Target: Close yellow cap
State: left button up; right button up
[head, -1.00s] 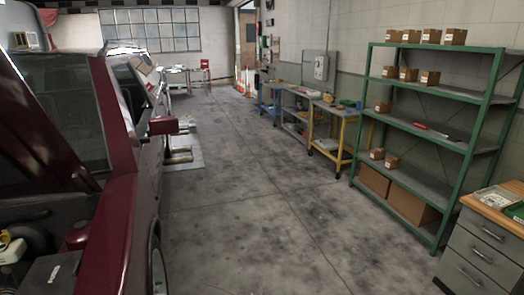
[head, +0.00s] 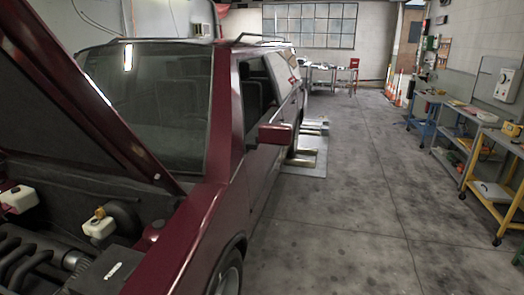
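A small yellow cap (head: 99,212) sits at the top of a white reservoir (head: 100,227) in the open engine bay, at the lower left of the head view. At this size I cannot tell whether the cap is open or shut. The dark red car (head: 200,235) has its hood (head: 95,85) raised over the bay. Neither of my grippers shows in the view.
A second white tank (head: 20,199) and a black box (head: 108,270) are also in the engine bay. The car's side mirror (head: 275,134) sticks out into the aisle. The concrete floor (head: 345,220) right of the car is clear. Workbenches (head: 478,160) line the right wall.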

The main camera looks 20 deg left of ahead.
aim_at(100, 214)
jog(key=i+u, duration=0.3)
jog(key=u, duration=0.15)
jog(key=i+l+u, duration=0.15)
jog(key=i+u, duration=0.15)
jog(key=u, duration=0.15)
jog(key=i+l+u, duration=0.2)
jog(key=u, duration=0.25)
jog(key=i+l+u, duration=0.25)
jog(key=i, duration=0.25)
jog(key=i+l+u, duration=0.3)
jog(key=i, duration=0.15)
